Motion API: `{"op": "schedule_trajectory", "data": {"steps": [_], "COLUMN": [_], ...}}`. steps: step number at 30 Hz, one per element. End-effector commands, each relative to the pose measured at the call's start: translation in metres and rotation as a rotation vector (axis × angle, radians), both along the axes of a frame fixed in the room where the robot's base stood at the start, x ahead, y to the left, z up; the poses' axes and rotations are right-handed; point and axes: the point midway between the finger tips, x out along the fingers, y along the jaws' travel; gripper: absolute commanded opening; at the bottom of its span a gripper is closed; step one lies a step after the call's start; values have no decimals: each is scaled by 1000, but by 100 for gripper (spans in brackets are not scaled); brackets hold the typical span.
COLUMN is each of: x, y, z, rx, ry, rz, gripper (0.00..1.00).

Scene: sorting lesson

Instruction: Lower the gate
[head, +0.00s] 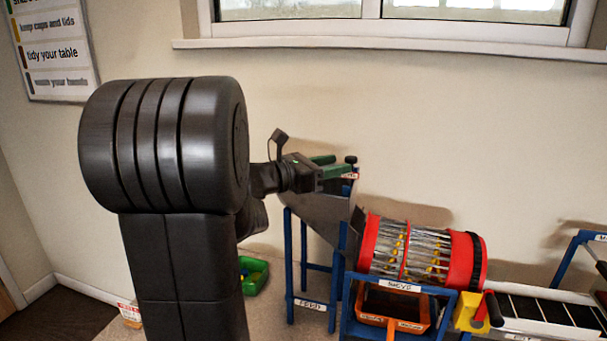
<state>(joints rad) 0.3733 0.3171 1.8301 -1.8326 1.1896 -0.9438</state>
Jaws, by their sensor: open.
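My gripper (335,167) has green fingers and reaches right from my dark arm, above the grey chute of the feed stand. Its jaws are open. A small black knob (351,159) stands at the fingertips, above a small red and white label (350,175); it looks like the top of the gate. I cannot tell whether the fingers touch the knob. The gate's plate is mostly hidden behind the fingers and the chute (318,207). The blue feed stand (289,265) carries a FEED label.
A red drum sieve (373,243) lies right of the chute, over an orange bin (388,321) in a blue frame. A yellow block with a red handle (484,311) and a dark conveyor (545,308) are farther right. A green tray (256,282) sits left. The wall is behind.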

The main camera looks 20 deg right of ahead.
Motion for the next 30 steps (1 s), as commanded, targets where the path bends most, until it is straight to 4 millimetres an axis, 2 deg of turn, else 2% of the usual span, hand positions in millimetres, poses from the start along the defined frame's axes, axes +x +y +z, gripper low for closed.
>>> {"op": "schedule_trajectory", "data": {"steps": [1,6,13,19,30], "x": [0,-2,-5,-7,-7], "y": [12,43,73,84,85], "z": [-1,-1,-1,-1,-1], "rx": [-1,0,1,1,1], "ry": [1,0,1,2,2], "rz": [6,5,4,2,0], "gripper": [45,45,45,45,45]}}
